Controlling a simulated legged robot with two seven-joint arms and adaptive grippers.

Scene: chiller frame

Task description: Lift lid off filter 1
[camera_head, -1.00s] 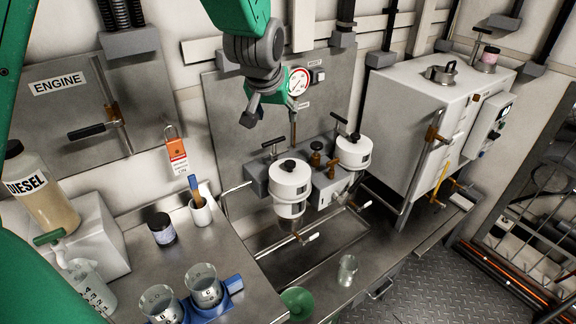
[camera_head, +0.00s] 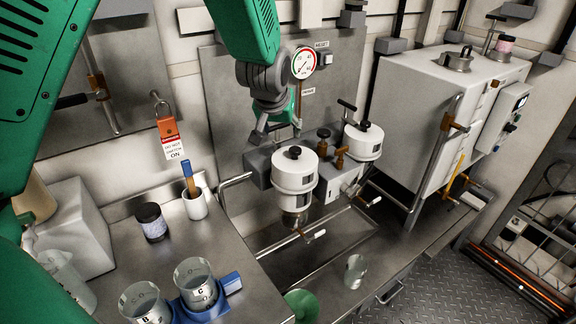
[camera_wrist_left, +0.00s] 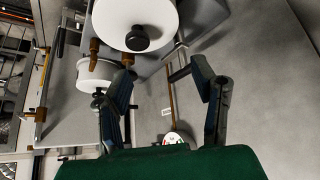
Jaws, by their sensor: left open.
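Two white cylindrical filters with black knobs on their lids stand on a grey mount: a left filter (camera_head: 294,178) and a right filter (camera_head: 362,143). I cannot tell by a label which is filter 1. My left gripper (camera_head: 279,128) is open and empty, pointing down just behind and above the left filter's lid knob (camera_head: 294,152), apart from it. In the left wrist view, the left filter (camera_wrist_left: 160,14) and its black knob (camera_wrist_left: 137,39) lie beyond the spread fingers (camera_wrist_left: 163,72). The right filter (camera_wrist_left: 90,72) shows partly behind one finger. My right gripper is out of view.
A pressure gauge (camera_head: 304,63) is on the panel close beside my left wrist. Beakers in a blue holder (camera_head: 232,283) are on the bench at lower left. A white chiller box (camera_head: 420,110) stands right.

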